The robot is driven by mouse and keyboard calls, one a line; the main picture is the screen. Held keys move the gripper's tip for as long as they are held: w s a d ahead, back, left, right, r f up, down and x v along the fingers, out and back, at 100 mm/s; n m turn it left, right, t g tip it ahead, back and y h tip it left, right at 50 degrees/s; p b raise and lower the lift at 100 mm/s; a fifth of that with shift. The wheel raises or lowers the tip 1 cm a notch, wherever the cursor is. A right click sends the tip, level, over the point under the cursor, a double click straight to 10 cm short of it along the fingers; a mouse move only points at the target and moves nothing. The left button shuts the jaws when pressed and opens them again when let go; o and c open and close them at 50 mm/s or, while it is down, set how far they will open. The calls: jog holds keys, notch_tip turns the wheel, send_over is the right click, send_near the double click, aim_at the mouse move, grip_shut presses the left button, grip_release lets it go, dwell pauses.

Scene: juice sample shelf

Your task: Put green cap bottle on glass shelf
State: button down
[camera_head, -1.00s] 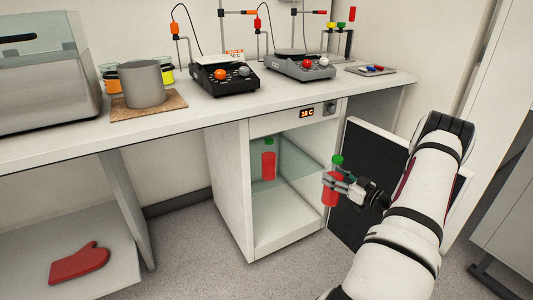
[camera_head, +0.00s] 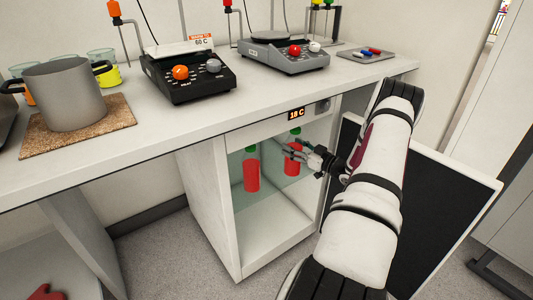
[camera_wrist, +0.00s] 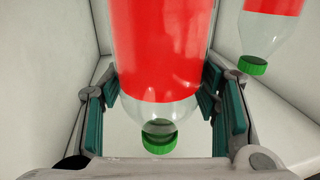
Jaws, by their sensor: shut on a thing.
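My gripper (camera_head: 298,155) is shut around the middle of a red-filled bottle with a green cap (camera_head: 292,163), held upright inside the open cabinet's front. In the wrist view this bottle (camera_wrist: 160,45) appears inverted, between the two finger pads, with its green cap (camera_wrist: 158,144) at the bottom. The glass shelf (camera_head: 270,197) is a greenish clear pane partway up the cabinet. I cannot tell whether the held bottle's base touches it. A second red bottle with a green cap (camera_head: 251,174) stands on the shelf to the left, apart from the held one; it also shows in the wrist view (camera_wrist: 275,30).
The cabinet (camera_head: 212,205) has white side walls and an 18 C display (camera_head: 297,113) above the opening. Its dark-faced door (camera_head: 415,205) stands open at the right. The counter above holds a pot (camera_head: 63,95) and two devices. The lower compartment is empty.

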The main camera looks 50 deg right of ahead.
aim_at(294, 161)
jog(key=w+a+f+b, duration=0.2)
jog(key=w+f+b, duration=0.1)
jog(key=w, duration=0.6)
jog(key=shift+w+f+b, duration=0.4)
jog(key=shift+f, duration=0.25)
jog(key=shift+a+f, duration=0.1)
jog(key=shift+f, duration=0.1)
jog(key=c, duration=0.6)
grip_release()
jog(key=s+p, duration=0.1)
jog(key=s, duration=0.3)
jog(key=s+p, duration=0.1)
jog(key=s, duration=0.3)
jog(key=s+p, duration=0.1)
jog(key=s, duration=0.3)
jog(key=shift+a, duration=0.25)
